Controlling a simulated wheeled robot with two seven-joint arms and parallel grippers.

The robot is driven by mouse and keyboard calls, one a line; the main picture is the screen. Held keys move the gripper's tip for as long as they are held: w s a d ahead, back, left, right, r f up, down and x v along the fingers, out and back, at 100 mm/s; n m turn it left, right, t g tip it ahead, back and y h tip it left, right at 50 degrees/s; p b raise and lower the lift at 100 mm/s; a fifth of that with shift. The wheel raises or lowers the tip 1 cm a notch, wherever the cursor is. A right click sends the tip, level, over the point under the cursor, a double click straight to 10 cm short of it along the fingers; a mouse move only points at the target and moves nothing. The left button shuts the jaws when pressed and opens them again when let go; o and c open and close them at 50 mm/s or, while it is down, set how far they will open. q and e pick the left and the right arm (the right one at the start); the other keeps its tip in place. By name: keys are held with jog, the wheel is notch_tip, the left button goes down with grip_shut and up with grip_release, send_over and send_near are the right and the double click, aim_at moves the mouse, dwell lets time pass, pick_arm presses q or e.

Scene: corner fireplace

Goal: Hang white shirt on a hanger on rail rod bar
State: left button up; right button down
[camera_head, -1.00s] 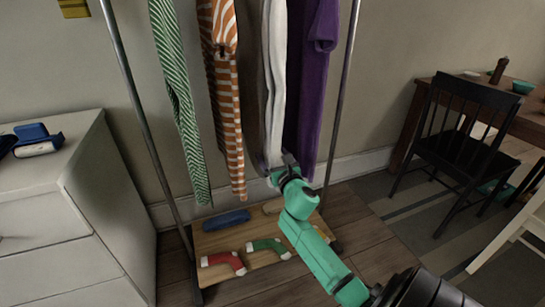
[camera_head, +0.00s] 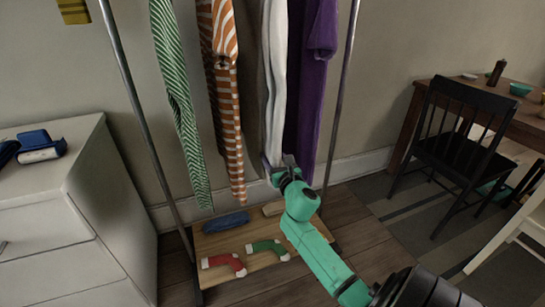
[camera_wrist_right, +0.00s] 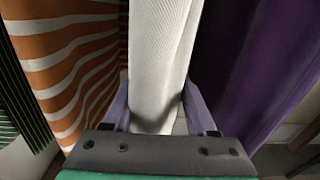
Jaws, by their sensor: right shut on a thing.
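The white shirt (camera_head: 275,80) hangs down between an orange-striped garment (camera_head: 226,100) and a purple garment (camera_head: 312,80). Its top, the hanger and the rail are out of the picture. My right gripper (camera_head: 281,165) is at the lower end of the white shirt. In the right wrist view the white shirt (camera_wrist_right: 158,60) passes between the two fingers of the gripper (camera_wrist_right: 158,115), which is shut on it. My left gripper is not in view.
A green-striped garment (camera_head: 180,110) hangs at the left. Rack posts (camera_head: 135,100) stand on both sides. Red and green socks and a blue item lie on the wooden shelf (camera_head: 215,280). A white cabinet (camera_head: 60,215) is left; a black chair (camera_head: 465,140) and table are right.

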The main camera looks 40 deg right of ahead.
aim_at(278, 161)
jog(key=shift+r, duration=0.15)
jog(key=shift+s+a+r+p, duration=0.25)
jog(key=shift+s+r+p, duration=0.05)
jog(key=shift+s+p, duration=0.25)
jog(key=shift+s+a+r+p, duration=0.15)
jog(key=shift+s+r+p, duration=0.1)
jog(key=shift+s, duration=0.2)
jog(key=shift+s+a+r+p, duration=0.1)
jog(key=shift+s+r+p, duration=0.1)
jog(key=shift+s, duration=0.2)
jog(key=shift+f, duration=0.1)
jog(key=shift+v, duration=3.5)
